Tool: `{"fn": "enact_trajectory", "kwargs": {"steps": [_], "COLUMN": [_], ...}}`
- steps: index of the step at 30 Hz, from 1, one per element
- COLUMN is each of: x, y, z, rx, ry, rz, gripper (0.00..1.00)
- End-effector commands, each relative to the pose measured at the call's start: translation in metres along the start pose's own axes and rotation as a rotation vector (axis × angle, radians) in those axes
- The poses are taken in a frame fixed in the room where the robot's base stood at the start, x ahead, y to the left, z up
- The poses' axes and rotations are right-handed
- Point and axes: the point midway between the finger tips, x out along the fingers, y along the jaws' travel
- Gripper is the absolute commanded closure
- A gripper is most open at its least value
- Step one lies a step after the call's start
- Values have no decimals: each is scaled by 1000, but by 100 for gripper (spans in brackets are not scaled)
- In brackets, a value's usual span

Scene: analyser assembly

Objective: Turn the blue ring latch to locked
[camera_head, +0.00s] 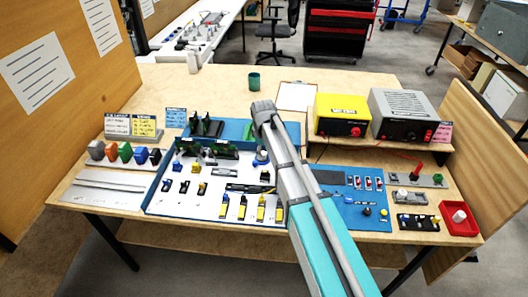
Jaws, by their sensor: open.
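My arm reaches from the lower right over the workbench, with its grey wrist above the blue-edged assembly tray (152,197). My gripper (262,153) points down below the wrist over the middle of the tray; it is small and partly hidden by my arm. The jaws are open. A small blue part shows right at the gripper tip; I cannot tell for certain whether it is the blue ring latch, whether the jaws are around it, or how it is turned. My arm hides the area right of it.
A yellow power box (342,114) and a grey box (402,113) stand on a shelf at the back right. A blue switch panel (345,205) lies right of my arm. A red bin (459,220) sits at the right edge. Coloured connectors (124,153) stand at the left.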

Motion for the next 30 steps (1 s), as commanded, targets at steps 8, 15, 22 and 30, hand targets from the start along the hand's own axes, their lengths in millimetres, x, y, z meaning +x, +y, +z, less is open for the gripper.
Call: {"fn": "enact_trajectory", "kwargs": {"steps": [8, 15, 22, 30], "x": [-28, -47, -66, -77], "y": [0, 0, 0, 0], "z": [0, 0, 0, 11], "rx": [0, 0, 0, 24], "ry": [0, 0, 0, -1], "rz": [0, 0, 0, -1], "gripper": [35, 35, 35, 35]}}
